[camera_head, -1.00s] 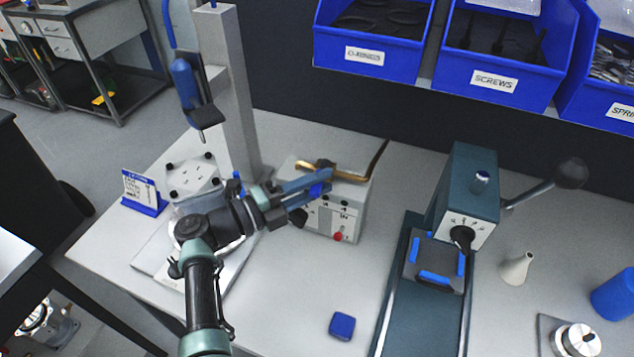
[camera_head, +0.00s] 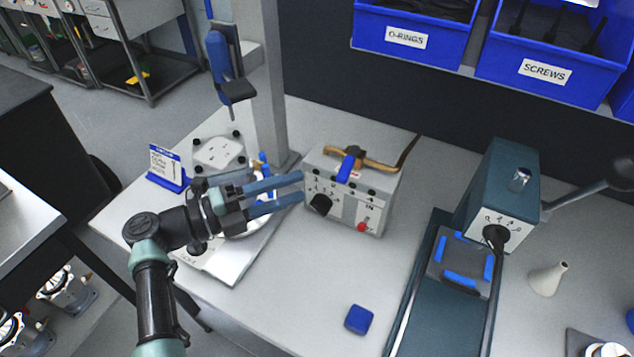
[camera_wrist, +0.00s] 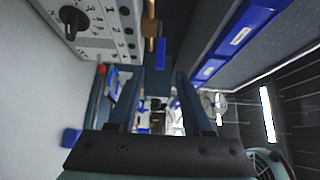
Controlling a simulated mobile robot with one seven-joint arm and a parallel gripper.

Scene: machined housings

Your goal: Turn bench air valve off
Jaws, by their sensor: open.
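The bench air valve is a brass body (camera_head: 362,159) on a brass pipe, on top of a light grey control box. Its blue lever (camera_head: 347,168) points toward the front of the box, crosswise to the pipe. My gripper (camera_head: 301,188) is open and empty, just left of the box's front and apart from the lever. In the wrist view, the fingers (camera_wrist: 155,73) are spread, with the brass pipe (camera_wrist: 150,28) and blue lever (camera_wrist: 161,50) ahead of them near the top.
The control box (camera_head: 345,207) has a black knob (camera_head: 321,204) and a red button (camera_head: 362,227). A dark green press (camera_head: 497,190) stands to the right. A blue block (camera_head: 358,319) lies on the bench in front. Blue bins (camera_head: 410,40) hang above. The bench between box and block is clear.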

